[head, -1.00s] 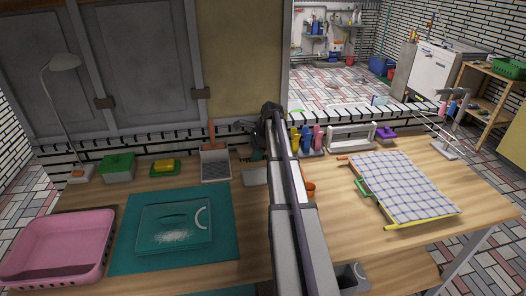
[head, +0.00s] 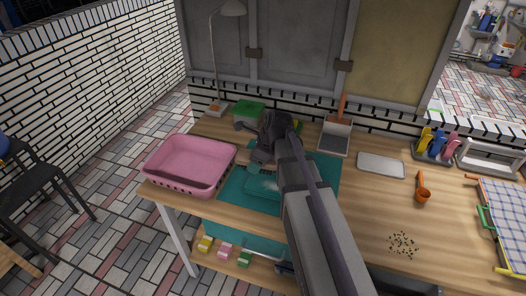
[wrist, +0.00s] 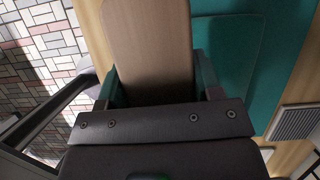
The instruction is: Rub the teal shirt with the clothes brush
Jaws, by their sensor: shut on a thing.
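The teal shirt (head: 262,187) lies folded flat on a teal mat (head: 326,172), with some white lint on it. My arm covers part of it. In the wrist view the shirt (wrist: 232,62) shows to the right of the brush. My gripper (head: 262,156) is over the far part of the mat and shut on the wooden clothes brush (wrist: 150,45), whose broad pale back fills the space between the fingers. The bristles are hidden, and I cannot tell whether they touch the shirt.
A pink basin (head: 150,167) stands left of the mat. A green box (head: 248,112), a lamp (head: 228,10) and a dustpan (head: 335,140) are along the back. An empty pale tray (head: 381,165), an orange scoop (head: 422,188) and dark crumbs (head: 402,244) lie to the right.

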